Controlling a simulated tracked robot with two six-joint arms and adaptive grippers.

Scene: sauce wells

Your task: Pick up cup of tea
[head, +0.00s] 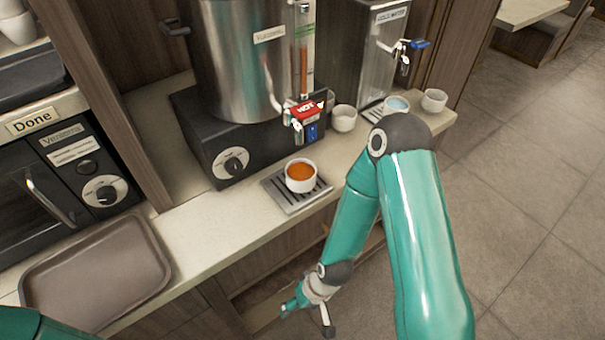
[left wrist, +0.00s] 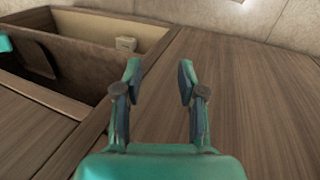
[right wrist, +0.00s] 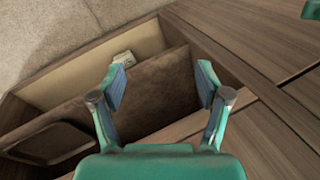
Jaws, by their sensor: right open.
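The cup of tea is a small white cup (head: 300,187) filled with orange-brown tea. In the head view it stands upright on the slotted drip tray (head: 283,200) in front of the steel urn. My right gripper (head: 308,315) hangs below the counter edge, apart from the cup. In the right wrist view it (right wrist: 160,80) is open with nothing between the fingers. My left gripper (left wrist: 159,70) shows in the left wrist view, open and empty, in front of wood panels. It is outside the head view. The cup is in neither wrist view.
The urn's red-handled tap (head: 306,110) is above and behind the cup. White cups (head: 344,118) stand further right by the cold water dispenser (head: 365,60). A brown tray (head: 95,272) lies at the counter's left. An open wooden compartment (right wrist: 85,85) is below my right gripper.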

